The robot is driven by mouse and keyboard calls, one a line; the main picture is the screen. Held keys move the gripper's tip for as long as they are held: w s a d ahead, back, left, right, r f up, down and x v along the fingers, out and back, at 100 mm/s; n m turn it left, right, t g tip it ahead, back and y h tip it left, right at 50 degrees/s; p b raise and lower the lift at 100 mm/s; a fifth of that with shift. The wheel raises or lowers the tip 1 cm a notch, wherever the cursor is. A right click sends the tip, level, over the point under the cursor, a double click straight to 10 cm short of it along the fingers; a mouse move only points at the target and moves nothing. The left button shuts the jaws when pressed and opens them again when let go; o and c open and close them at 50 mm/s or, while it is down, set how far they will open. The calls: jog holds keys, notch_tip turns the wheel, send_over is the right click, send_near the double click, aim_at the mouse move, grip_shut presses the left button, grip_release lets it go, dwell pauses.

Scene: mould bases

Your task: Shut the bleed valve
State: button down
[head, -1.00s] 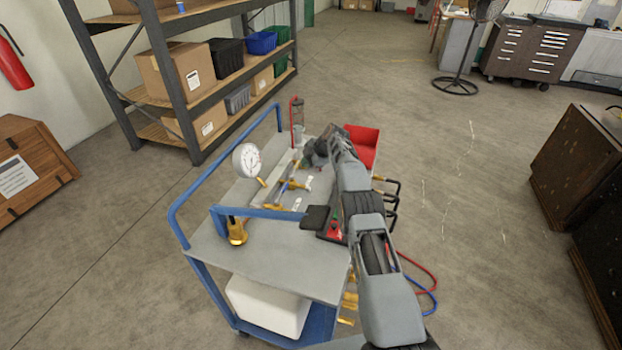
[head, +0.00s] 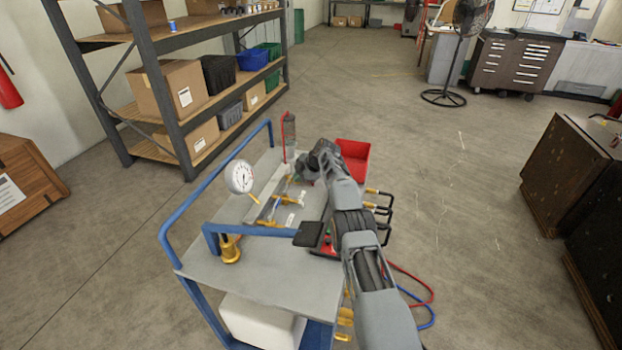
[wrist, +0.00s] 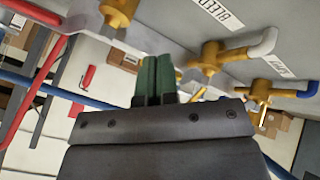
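In the wrist view a label reading BLEED (wrist: 218,12) is on the grey panel, close to a brass valve (wrist: 208,58) with a white-tipped handle (wrist: 262,44) pointing right. A second brass valve (wrist: 260,92) with a blue-tipped handle (wrist: 306,89) sits lower right under another label. My gripper (wrist: 157,70) has two green fingers side by side, seemingly together with nothing between them. They are left of the white-handled valve, apart from its handle. In the head view my arm reaches over the cart (head: 265,272) and its end partly hides the panel and valves.
A round gauge (head: 239,177) stands on the cart's left side, beside a blue rail (head: 205,180). A red bin (head: 353,158) is at the cart's far end. Red and blue hoses (head: 425,300) hang at the right. Shelving (head: 150,85) stands behind; open floor lies right.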

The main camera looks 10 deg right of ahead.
jog(key=shift+a+f+b, duration=0.15)
jog(key=shift+f+b, duration=0.15)
jog(key=shift+b, duration=0.3)
jog(key=b, duration=0.3)
jog(key=shift+s+d+r, duration=0.15)
jog(key=shift+d+r, duration=0.1)
jog(key=shift+r, duration=0.1)
jog(key=b+v, duration=0.3)
jog(key=v, duration=1)
jog(key=shift+d+r, duration=0.2)
